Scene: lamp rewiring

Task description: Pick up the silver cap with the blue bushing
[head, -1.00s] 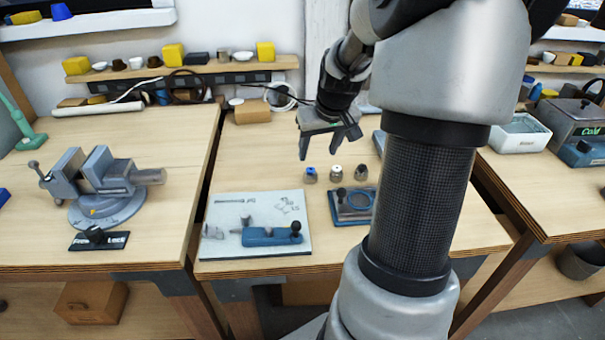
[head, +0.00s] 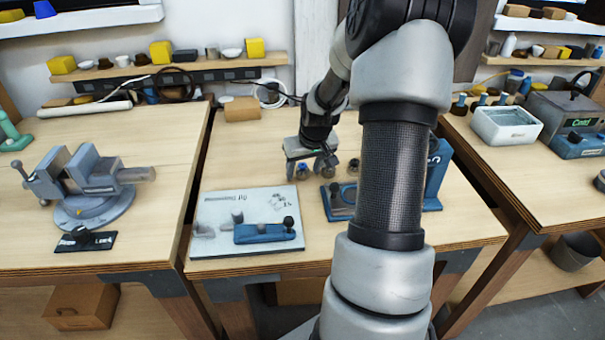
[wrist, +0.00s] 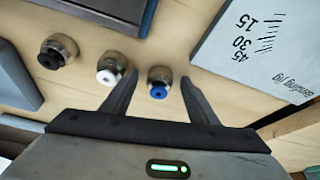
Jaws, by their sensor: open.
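The silver cap with the blue bushing (wrist: 158,82) sits upright on the wooden table in the wrist view. It lies between the fingertips of my gripper (wrist: 158,80), with the left finger near the neighbouring cap. The gripper is open and holds nothing. In the head view my gripper (head: 306,167) is low over the table, with the blue-bushing cap (head: 302,173) partly hidden by its fingers. A silver cap with a white bushing (wrist: 110,70) stands just left of the left finger, and one with a black bushing (wrist: 58,52) farther left.
A white marked board (head: 215,247) with a blue jig (head: 265,234) lies at the front left of the table. A blue fixture (head: 340,202) stands to the right, partly behind my arm. A vise (head: 95,185) is on the left table. A cardboard box (head: 242,108) stands at the back.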

